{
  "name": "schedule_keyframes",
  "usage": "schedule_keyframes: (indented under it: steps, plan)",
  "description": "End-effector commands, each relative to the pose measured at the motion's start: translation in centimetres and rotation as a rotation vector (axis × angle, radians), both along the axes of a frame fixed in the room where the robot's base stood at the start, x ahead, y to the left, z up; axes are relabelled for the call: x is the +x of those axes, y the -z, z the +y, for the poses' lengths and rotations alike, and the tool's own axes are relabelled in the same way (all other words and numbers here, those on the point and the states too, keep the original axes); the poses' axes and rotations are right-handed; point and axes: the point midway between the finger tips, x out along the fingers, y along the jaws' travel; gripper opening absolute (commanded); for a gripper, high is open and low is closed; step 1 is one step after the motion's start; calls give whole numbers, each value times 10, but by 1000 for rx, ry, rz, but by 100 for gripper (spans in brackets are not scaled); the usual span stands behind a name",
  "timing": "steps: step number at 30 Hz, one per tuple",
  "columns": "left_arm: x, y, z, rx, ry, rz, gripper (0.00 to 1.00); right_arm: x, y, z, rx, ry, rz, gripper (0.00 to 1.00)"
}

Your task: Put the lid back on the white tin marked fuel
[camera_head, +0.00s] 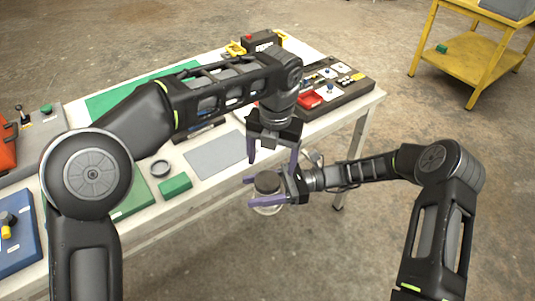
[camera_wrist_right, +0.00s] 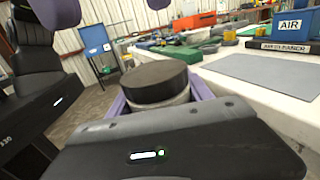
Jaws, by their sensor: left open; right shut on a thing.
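My right gripper (camera_head: 250,192) is shut on the white tin (camera_head: 267,210), holding it upright in the air just off the table's front edge. A dark round lid (camera_head: 267,182) is on top of the tin. In the right wrist view the lid (camera_wrist_right: 153,80) covers the tin's top, with a pale band of the tin (camera_wrist_right: 165,101) below it between my purple fingers. I cannot tell whether it is pressed fully down. The fuel marking does not show. My left gripper (camera_head: 272,166) is open and empty just above the lid, fingers pointing down, one on either side.
The white table (camera_head: 222,201) holds a grey mat (camera_head: 217,155), a green block (camera_head: 175,185), a round grey ring (camera_head: 160,168) and a dark tray of small parts (camera_head: 352,86). A yellow cart (camera_head: 460,68) stands at the far right. The floor in front is clear.

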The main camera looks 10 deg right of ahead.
Motion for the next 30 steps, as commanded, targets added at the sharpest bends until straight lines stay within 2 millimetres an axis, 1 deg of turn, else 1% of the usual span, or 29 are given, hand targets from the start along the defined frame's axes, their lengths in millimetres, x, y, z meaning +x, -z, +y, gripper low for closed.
schedule_keyframes:
  steps: [9, 14, 15, 24, 27, 30]
  plan:
    - [2, -10, 4, -31, -845, -33, 77, 0, -1, 0, 2, -1, -1, 0]
    - [3, -13, 6, -50, -1286, -43, 77, 0, -1, 0, 2, -1, -1, 0]
    - [4, -14, 6, -54, -1398, -45, 77, 0, -1, 0, 2, -1, -1, 0]
    - [6, -15, 12, -68, -2223, -47, 77, 0, -1, 0, 2, -1, -1, 0]
    - [6, -15, 11, -67, -2461, -46, 77, 0, -1, 0, 2, -1, -1, 0]
    - [5, -15, 10, -62, -2653, -45, 77, 0, -1, 0, 2, -1, -1, 0]
